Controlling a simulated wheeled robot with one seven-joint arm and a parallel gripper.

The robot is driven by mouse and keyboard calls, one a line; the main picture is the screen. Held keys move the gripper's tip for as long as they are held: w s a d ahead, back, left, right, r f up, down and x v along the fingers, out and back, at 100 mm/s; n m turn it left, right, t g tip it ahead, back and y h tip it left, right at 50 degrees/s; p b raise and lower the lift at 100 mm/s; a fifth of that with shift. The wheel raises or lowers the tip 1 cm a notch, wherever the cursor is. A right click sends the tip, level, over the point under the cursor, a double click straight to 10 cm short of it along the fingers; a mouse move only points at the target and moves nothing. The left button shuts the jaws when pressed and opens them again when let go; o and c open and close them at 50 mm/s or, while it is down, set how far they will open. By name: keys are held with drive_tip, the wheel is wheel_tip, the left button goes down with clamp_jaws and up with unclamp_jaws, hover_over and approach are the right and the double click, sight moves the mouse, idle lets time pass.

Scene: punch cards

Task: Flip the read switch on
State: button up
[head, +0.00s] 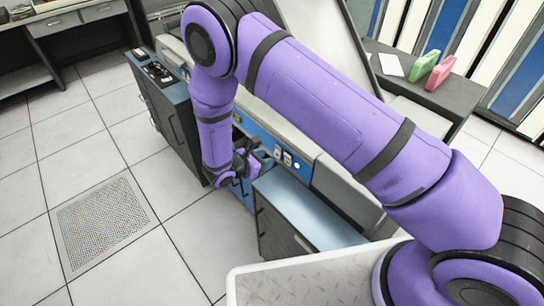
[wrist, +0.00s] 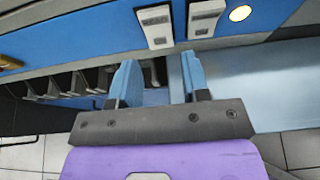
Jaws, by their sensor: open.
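Two white rocker-like switches sit side by side on a blue panel. I cannot read labels telling which is the read switch. My gripper (wrist: 159,62) is open and empty, its two blue fingers pointing at the panel just below the left switch, apparently apart from it. In the head view my gripper (head: 256,161) is just left of the switches (head: 287,158).
The blue panel (wrist: 70,45) belongs to a long grey machine. A row of dark slots (wrist: 65,85) lies left of my fingers. A blue-topped cabinet (head: 300,215) stands close on the right. The tiled floor at left is clear.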

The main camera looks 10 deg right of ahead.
sight(277, 155)
drive_tip(key=shift+x, duration=1.85)
drive_tip(key=shift+c, duration=0.4)
drive_tip(key=c, duration=0.6)
drive_tip(key=shift+o, duration=0.2)
drive_tip(key=shift+f+t+h, duration=0.25)
drive_tip(key=shift+t+h, duration=0.15)
drive_tip(key=shift+h, duration=0.2)
drive_tip(key=shift+d+f+t+h, duration=0.15)
drive_tip(key=shift+t+h, duration=0.35)
drive_tip(key=shift+h, duration=0.2)
